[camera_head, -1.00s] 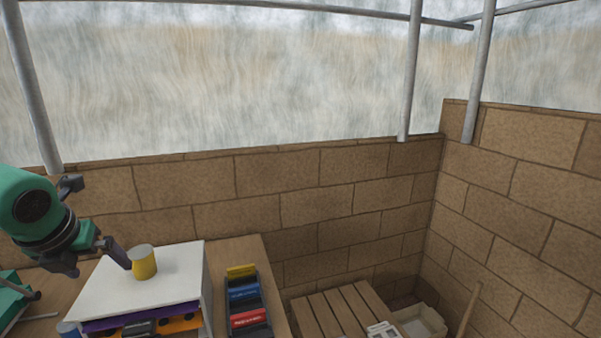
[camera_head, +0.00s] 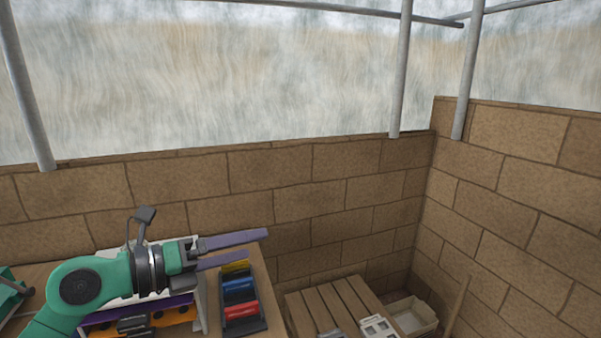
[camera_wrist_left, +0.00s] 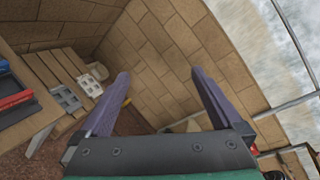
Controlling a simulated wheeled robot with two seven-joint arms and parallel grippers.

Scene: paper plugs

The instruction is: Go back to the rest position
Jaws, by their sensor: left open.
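My left gripper (camera_head: 240,250) is in the head view at the lower left, its two long purple-grey fingers pointing right. The fingers are apart with nothing between them. They are above the wooden table, near the rack of coloured items. In the left wrist view the open fingers (camera_wrist_left: 158,95) frame the block wall and nothing is held. My left arm (camera_head: 85,285) covers most of the white-topped box (camera_head: 110,241), and the yellow cup seen earlier on that box is hidden. My right gripper is not in view.
A black rack (camera_head: 243,325) holds yellow, blue and red items on the table. A slatted wooden pallet (camera_head: 335,305) stands to the right, with pale plates (camera_head: 378,328) on it and a light bin (camera_head: 412,316) beside it. The block wall (camera_head: 270,190) closes the back.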

